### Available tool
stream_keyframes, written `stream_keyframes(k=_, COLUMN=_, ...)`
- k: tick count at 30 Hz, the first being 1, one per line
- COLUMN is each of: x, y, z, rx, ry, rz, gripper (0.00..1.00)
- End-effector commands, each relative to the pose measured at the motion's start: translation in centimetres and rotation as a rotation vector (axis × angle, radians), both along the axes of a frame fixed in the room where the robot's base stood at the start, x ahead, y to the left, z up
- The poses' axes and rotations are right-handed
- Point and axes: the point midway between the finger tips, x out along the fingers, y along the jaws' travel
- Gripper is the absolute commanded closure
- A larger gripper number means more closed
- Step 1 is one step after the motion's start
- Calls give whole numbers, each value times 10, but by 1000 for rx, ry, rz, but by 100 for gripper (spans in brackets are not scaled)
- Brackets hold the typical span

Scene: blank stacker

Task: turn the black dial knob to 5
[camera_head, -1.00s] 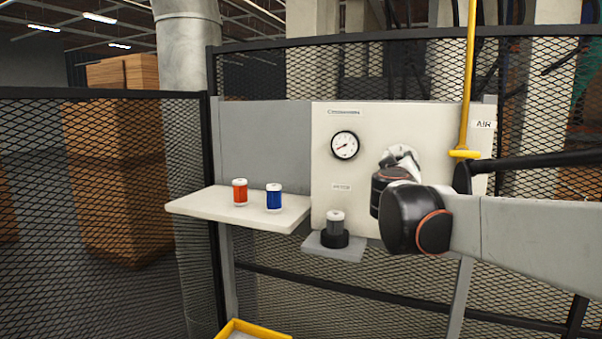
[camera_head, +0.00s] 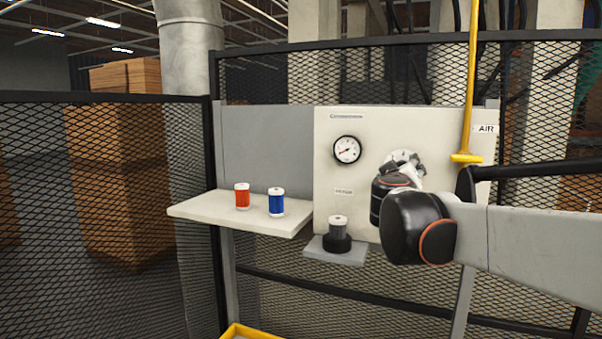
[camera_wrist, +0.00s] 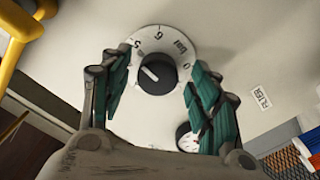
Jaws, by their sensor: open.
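The black dial knob (camera_wrist: 157,74) sits on a round white dial plate (camera_wrist: 146,112) in the wrist view. Its white pointer mark points up and left in that view. The printed 5 and 6 show along the plate's upper edge. My gripper (camera_wrist: 158,62) is open, its green-padded fingers on either side of the knob and apart from it. In the head view my arm hides the knob and my fingers; part of the dial plate (camera_head: 405,157) shows above the arm.
A pressure gauge (camera_head: 347,150) is on the cream panel (camera_head: 331,205) left of the dial. A dark cylinder stands in a holder on a small ledge (camera_head: 346,258) below. Red (camera_head: 242,196) and blue (camera_head: 276,202) canisters stand on a shelf (camera_head: 215,209). A yellow pipe (camera_head: 470,90) runs down at right.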

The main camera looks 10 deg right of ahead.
Motion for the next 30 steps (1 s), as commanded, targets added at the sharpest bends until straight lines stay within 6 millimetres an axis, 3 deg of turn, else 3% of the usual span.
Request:
stream_keyframes(k=6, x=-39, y=27, z=-1, rx=0, ry=0, rz=7, gripper=44)
stream_keyframes(k=15, x=-78, y=54, z=-1, rx=0, ry=0, rz=7, gripper=44)
stream_keyframes(k=30, x=-90, y=57, z=-1, rx=0, ry=0, rz=-1, gripper=44)
